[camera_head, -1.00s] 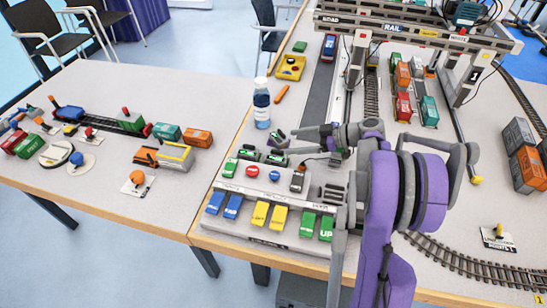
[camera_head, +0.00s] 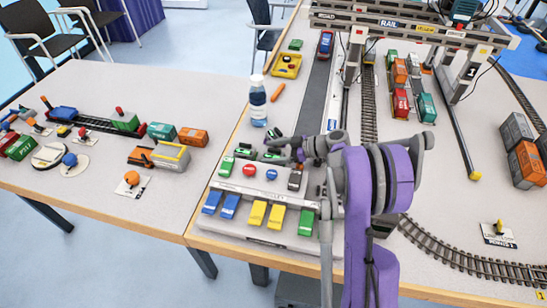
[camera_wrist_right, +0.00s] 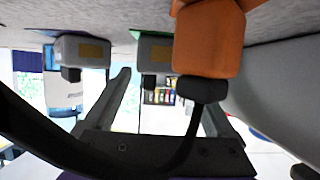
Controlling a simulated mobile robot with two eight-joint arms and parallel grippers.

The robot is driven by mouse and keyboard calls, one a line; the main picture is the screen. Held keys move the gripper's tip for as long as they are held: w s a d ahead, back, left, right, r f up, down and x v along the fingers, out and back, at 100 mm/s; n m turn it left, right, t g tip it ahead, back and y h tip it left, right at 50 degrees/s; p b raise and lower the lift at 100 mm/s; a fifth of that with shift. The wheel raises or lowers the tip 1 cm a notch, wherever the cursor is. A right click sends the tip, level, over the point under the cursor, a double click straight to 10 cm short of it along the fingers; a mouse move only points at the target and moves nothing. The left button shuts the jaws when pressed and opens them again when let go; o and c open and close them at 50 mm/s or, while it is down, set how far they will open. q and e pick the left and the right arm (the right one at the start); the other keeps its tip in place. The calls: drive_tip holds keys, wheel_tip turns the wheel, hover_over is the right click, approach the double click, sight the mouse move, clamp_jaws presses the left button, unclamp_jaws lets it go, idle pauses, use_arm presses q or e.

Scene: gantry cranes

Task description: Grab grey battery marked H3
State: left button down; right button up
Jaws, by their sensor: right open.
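Small grey-and-green battery-like blocks stand behind the control panel, one at the left (camera_head: 245,151) and one partly hidden beside my gripper (camera_head: 271,156). No H3 marking is readable. My right gripper (camera_head: 284,148) is open at these blocks in the head view. In the right wrist view its two fingers (camera_wrist_right: 165,100) are spread. A grey block with a tan label (camera_wrist_right: 154,52) shows between and beyond them. A second such grey block (camera_wrist_right: 85,51) is farther left. An orange plug-like piece with a black cable (camera_wrist_right: 208,40) is close at the right. My left gripper is not in view.
The control panel (camera_head: 262,188) has blue, yellow and green buttons in front of the blocks. A water bottle (camera_head: 258,101) stands just behind them. The gantry crane (camera_head: 395,28) and rails are at the back right. The left table (camera_head: 90,184) carries toy trains.

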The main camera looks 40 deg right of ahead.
clamp_jaws()
idle(0.4)
drive_tip(key=shift+r, duration=0.1)
